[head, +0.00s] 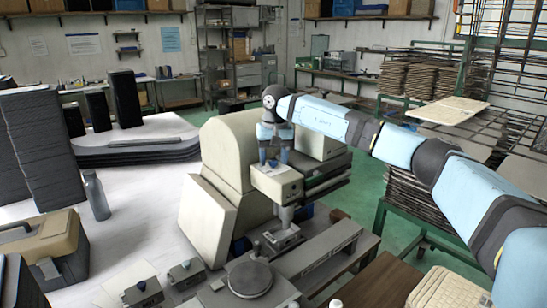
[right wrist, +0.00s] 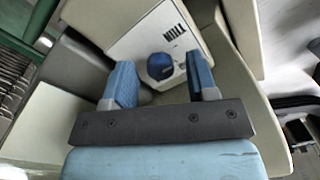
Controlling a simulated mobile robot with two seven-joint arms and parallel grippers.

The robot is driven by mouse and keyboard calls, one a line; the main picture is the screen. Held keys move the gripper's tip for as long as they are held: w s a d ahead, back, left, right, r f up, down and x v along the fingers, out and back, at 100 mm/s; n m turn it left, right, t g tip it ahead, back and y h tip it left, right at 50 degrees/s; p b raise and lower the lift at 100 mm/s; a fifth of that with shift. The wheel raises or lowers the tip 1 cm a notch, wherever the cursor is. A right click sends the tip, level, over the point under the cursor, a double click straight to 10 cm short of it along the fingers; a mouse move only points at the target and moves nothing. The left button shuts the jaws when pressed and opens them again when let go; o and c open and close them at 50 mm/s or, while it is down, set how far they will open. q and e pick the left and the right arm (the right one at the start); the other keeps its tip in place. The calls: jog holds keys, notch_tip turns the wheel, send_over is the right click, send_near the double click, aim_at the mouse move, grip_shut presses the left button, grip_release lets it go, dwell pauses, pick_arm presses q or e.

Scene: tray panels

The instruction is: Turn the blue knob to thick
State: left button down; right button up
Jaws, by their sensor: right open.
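The blue knob (right wrist: 160,66) sits on a pale panel (right wrist: 183,32) of the machine in the right wrist view. Dark lettering is printed beside it, too coarse to read surely. My right gripper (head: 274,160) points down at the cream machine (head: 226,150) in the head view, just above its small front box (head: 276,184). In the right wrist view its two blue fingers stand open, one on each side of the knob, with visible gaps; I cannot tell their height above it. In the head view I cannot make out the knob. My left gripper is out of view.
A white table (head: 150,212) spreads to the left, with a grey bottle (head: 96,195) and a tan and dark case (head: 45,245). Small switch boxes (head: 187,274) and a round dark disc (head: 250,279) stand in front of the machine. A green rack (head: 425,205) with stacked panels is at right.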

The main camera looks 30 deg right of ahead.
jog(key=c, duration=0.9)
jog(key=shift+c, duration=0.2)
